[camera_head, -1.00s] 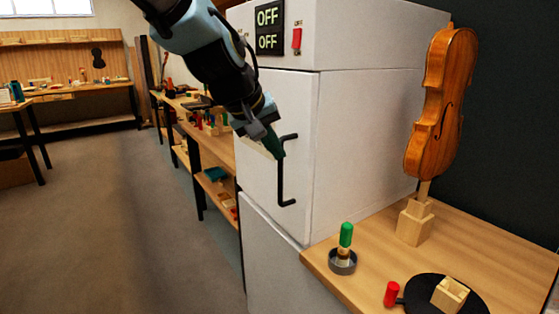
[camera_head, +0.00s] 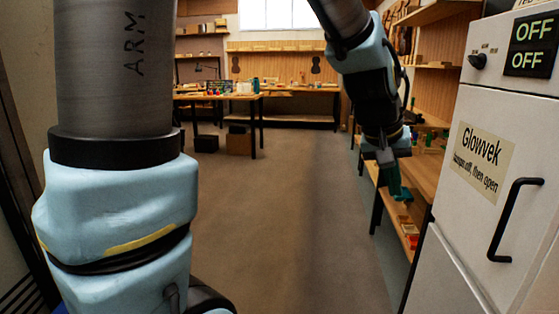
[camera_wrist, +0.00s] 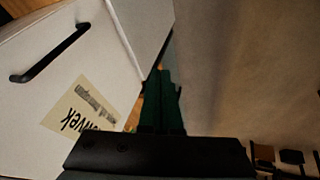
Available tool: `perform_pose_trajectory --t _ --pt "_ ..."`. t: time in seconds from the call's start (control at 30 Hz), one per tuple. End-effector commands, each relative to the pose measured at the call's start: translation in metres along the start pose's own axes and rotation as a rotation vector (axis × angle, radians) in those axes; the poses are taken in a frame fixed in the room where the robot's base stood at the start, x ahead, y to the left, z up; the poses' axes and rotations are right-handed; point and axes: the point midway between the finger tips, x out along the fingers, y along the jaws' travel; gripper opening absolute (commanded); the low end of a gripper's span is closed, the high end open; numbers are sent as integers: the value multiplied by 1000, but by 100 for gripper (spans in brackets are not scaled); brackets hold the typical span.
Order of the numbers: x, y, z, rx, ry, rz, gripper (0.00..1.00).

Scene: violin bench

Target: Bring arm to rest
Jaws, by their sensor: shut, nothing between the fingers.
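My gripper (camera_head: 395,181) hangs at the end of my arm, pointing down, in the right half of the head view. It is to the left of the white cabinet and apart from it. Its green fingers (camera_wrist: 162,102) show together in the wrist view, with nothing held between them. My upper arm fills the left of the head view.
The white cabinet (camera_head: 453,217) with a black handle (camera_head: 508,222) and OFF displays stands close at right. A wooden shelf bench (camera_head: 428,172) runs behind my gripper. A far workbench (camera_head: 290,88) stands at the back. The brown floor (camera_head: 285,220) in the middle is clear.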

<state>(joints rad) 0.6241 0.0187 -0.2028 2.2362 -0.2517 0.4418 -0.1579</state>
Motion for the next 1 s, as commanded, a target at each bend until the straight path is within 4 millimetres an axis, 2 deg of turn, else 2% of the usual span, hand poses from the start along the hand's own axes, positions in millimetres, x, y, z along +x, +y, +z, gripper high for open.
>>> perform_pose_trajectory --t 0.03,0.13,0.2,0.3,0.4,0.5,0.6,1.0 --pt "1 -40 2 -39 -9 -50 0" --pt "1 -112 17 -103 -36 -139 0" --pt "-2 -160 34 -150 -62 -196 0" --pt "-10 -217 66 -216 -104 -265 0" --pt "-18 -258 98 -272 -144 -312 0" --pt "-25 -282 124 -311 -175 -339 0" --pt "-28 -293 138 -331 -192 -353 0" --pt "-29 -295 141 -335 -196 -355 0"
